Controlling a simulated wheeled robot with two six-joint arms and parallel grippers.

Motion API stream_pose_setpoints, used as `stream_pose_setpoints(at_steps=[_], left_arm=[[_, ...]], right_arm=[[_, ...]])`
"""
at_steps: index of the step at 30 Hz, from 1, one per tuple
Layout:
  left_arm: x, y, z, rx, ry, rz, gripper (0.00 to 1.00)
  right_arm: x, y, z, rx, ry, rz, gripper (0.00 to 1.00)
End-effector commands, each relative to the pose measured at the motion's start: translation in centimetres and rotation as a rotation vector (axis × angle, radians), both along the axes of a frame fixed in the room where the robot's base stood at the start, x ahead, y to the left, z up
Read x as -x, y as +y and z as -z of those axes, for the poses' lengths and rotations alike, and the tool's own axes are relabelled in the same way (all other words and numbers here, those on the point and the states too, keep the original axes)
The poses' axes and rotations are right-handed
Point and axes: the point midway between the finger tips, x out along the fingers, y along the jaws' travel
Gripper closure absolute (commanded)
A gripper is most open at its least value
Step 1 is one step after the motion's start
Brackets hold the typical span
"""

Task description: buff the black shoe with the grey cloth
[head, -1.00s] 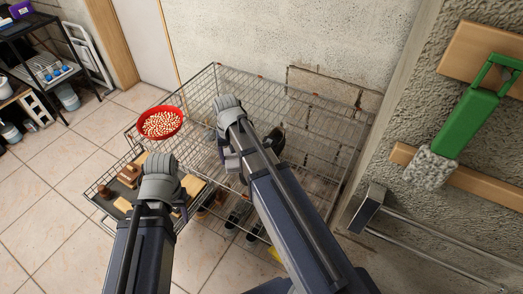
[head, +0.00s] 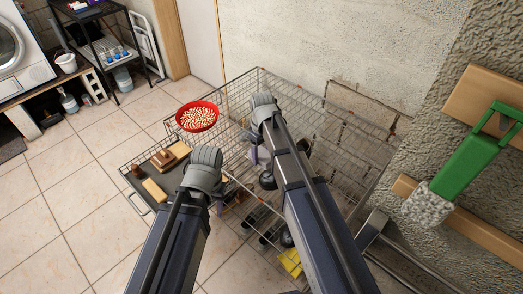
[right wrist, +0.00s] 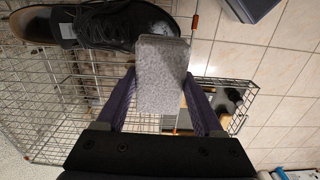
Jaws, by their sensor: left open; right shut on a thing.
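The black shoe (right wrist: 95,25) lies on the wire rack at the top left of the right wrist view, its glossy toe to the right and a tan insole at its left end. In the head view my right arm hides much of it. My right gripper (right wrist: 160,90) is shut on the grey cloth (right wrist: 160,65), a flat folded pad. The cloth's end overlaps the shoe's toe-side edge in that view; I cannot tell if they touch. My left gripper (head: 218,190) is open and empty, left of the right one, near the tray.
A red bowl (head: 198,116) of pale pieces stands at the rack's back left. A dark tray (head: 141,170) holds a brush and wooden blocks. The wire rack (head: 330,130) has more footwear below.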

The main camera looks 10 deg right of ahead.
Motion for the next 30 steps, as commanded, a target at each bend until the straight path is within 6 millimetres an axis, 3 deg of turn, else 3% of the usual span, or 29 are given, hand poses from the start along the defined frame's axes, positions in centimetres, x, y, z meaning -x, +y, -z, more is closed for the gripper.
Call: stream_pose_setpoints(at_steps=[11,30], left_arm=[[0.0,0.0,0.3,0.0,0.0,0.0,0.5],[0.0,0.0,5.8,0.0,0.0,0.001,0.5]], right_arm=[[-0.3,0.2,0.3,0.0,0.0,-0.064,0.75],[-0.4,-0.6,5.8,0.0,0.0,-0.065,0.75]])
